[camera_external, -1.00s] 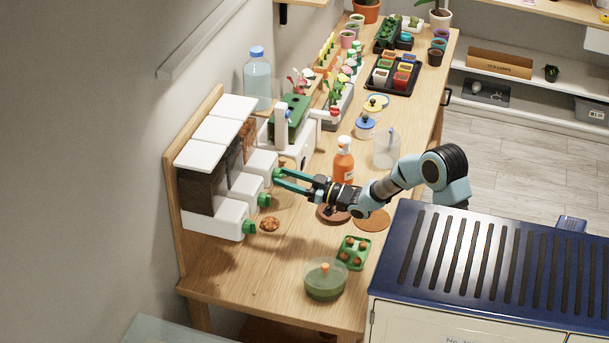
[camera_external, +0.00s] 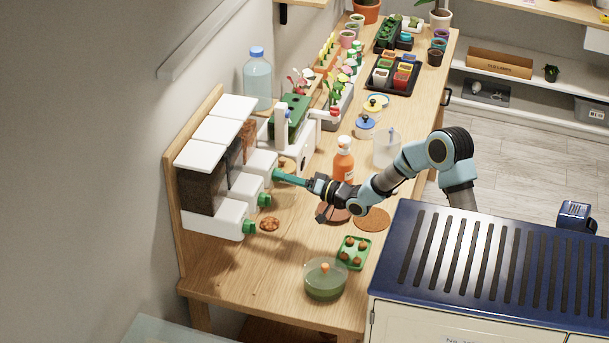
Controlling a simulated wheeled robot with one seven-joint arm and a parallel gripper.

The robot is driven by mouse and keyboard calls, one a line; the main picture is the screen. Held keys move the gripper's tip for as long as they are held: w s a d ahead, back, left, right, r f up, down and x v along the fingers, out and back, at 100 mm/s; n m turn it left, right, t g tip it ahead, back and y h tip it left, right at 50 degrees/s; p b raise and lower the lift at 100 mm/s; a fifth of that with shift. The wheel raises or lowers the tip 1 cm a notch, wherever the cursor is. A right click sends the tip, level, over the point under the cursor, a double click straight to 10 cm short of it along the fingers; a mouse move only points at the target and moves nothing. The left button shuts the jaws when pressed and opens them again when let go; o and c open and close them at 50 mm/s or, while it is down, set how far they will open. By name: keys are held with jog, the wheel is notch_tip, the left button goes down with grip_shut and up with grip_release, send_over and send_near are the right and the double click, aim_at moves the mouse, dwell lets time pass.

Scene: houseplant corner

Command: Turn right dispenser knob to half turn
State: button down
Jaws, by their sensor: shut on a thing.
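The dispenser unit has a row of three dispensers with white lids and white spouts, mounted on a wooden back panel (camera_external: 172,190). The farthest one is the right dispenser (camera_external: 263,162), with orange-brown contents. Its green knob is mostly hidden behind my fingertips. My gripper (camera_external: 279,174) is shut on that knob, with its teal fingers reaching in from the right and seen nearly edge-on. The knob's exact angle cannot be told. The middle dispenser's green knob (camera_external: 264,200) and the nearest one's green knob (camera_external: 249,227) are untouched by the gripper.
A brown heap (camera_external: 269,224) lies near the nearest knob. An orange bottle (camera_external: 343,160) stands just behind my arm. A green tray (camera_external: 354,252) and a lidded glass bowl (camera_external: 325,280) sit at the front. A white machine with a green top (camera_external: 290,120) stands beyond the dispensers.

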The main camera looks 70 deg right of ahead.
jog(key=shift+m+p, duration=0.35)
jog(key=shift+m, duration=0.55)
jog(key=shift+c, duration=1.8)
grip_release()
jog(key=s+a+b, duration=0.1)
jog(key=s+b, duration=0.1)
jog(key=s, duration=0.8)
jog(key=shift+s+a, duration=0.2)
jog(key=shift+s, duration=0.15)
